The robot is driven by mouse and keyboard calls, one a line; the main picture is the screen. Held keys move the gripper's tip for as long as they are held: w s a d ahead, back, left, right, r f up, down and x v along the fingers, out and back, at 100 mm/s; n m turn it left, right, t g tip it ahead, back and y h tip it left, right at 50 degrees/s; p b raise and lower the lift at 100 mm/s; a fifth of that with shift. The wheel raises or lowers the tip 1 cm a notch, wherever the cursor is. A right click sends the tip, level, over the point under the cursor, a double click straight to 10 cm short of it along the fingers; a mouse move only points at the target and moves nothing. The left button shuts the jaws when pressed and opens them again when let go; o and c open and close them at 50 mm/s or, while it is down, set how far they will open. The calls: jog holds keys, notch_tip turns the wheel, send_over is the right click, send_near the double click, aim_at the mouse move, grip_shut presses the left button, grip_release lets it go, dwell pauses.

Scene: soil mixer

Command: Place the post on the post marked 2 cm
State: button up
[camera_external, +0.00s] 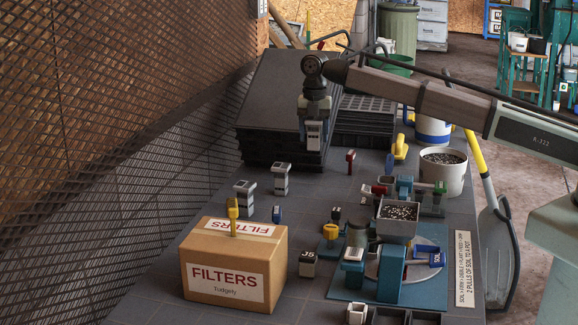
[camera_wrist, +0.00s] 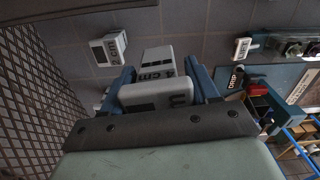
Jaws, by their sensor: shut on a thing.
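My gripper (camera_external: 315,138) is shut on a pale grey post (camera_external: 314,134) and holds it in the air above the table. In the wrist view the held post (camera_wrist: 158,94) sits between the blue fingers, with only an "m" of its label clear. In the external view two grey posts stand upright on the table, one (camera_external: 281,179) behind and right of the other (camera_external: 244,198), both below and left of my gripper.
A FILTERS box (camera_external: 236,265) stands at the near left. The blue soil mixer (camera_external: 392,262) with a hopper of soil is at the right. Black stacked trays (camera_external: 275,100) are at the back. A mesh wall (camera_external: 100,130) borders the left. Small labelled blocks stand near the mixer.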

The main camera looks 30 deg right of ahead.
jog(key=w+a+r, duration=0.5)
jog(key=w+a, duration=0.1)
jog(key=a, duration=0.2)
jog(key=m, duration=0.1)
send_over(281, 165)
jog(key=shift+f, duration=5.2)
jog(key=o, duration=1.1)
jog(key=shift+f, duration=0.1)
notch_tip(281, 165, up, 12)
jog(key=shift+r, duration=0.15)
